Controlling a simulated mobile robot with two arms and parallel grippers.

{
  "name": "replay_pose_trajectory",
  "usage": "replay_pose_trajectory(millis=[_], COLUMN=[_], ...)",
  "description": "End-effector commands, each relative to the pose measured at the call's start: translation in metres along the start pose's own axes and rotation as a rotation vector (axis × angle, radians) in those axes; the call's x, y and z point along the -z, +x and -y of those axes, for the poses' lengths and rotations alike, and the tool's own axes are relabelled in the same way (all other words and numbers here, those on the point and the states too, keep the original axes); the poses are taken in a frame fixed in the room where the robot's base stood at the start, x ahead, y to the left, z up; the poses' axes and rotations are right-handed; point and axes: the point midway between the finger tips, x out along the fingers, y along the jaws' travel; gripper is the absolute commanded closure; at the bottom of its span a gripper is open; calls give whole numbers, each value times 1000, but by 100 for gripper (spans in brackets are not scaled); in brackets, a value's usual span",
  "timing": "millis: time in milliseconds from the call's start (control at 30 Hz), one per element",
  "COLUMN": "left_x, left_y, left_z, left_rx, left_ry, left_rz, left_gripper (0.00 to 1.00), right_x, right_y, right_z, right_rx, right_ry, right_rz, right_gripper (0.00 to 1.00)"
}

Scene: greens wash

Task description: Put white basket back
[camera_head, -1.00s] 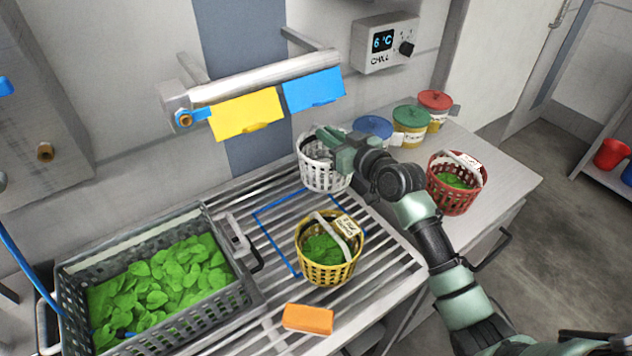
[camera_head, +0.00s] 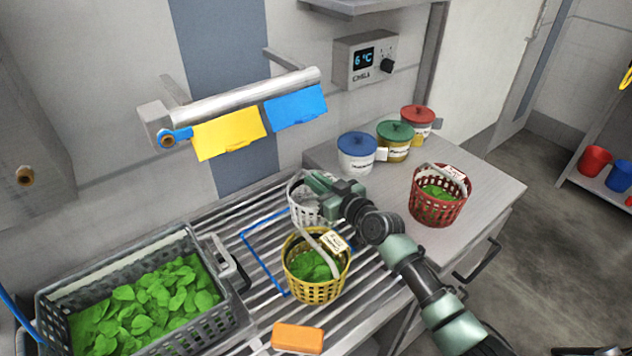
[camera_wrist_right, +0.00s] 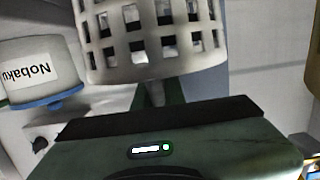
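The white basket (camera_head: 304,212) is upright at the back of the slatted drainboard, just behind the yellow basket (camera_head: 316,290). My right gripper (camera_head: 318,186) reaches in from the right and is shut at the basket's upper part. The fingers hide the exact grip point. In the right wrist view the white basket (camera_wrist_right: 150,50) fills the top, close against the gripper. I cannot tell whether its base touches the slats. A blue outline (camera_head: 262,262) marks the slats; the yellow basket with greens stands over its right part. My left gripper is not in view.
A red basket (camera_head: 437,205) with greens and several lidded tubs, including a blue-lidded one (camera_head: 357,153), stand on the right counter. An orange block (camera_head: 298,339) lies at the front. A grey crate (camera_head: 205,340) of leaves is left. A rail with yellow and blue cards (camera_head: 228,132) hangs above.

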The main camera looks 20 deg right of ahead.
Motion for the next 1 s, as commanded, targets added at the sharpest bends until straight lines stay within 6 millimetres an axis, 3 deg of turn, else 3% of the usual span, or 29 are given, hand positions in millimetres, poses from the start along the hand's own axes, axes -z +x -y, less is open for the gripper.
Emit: replay_pose_trajectory(millis=[33,67,467,1000], left_x=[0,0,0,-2], left_y=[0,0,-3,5], left_z=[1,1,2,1], left_rx=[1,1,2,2], left_ry=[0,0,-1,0], left_rz=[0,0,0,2], left_gripper=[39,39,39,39], right_x=[0,0,2,0], right_y=[0,0,-3,-103], right_z=[0,0,0,0], right_rx=[0,0,0,0], right_ry=[0,0,0,-2], right_rz=[0,0,1,3], right_gripper=[75,68,68,68])
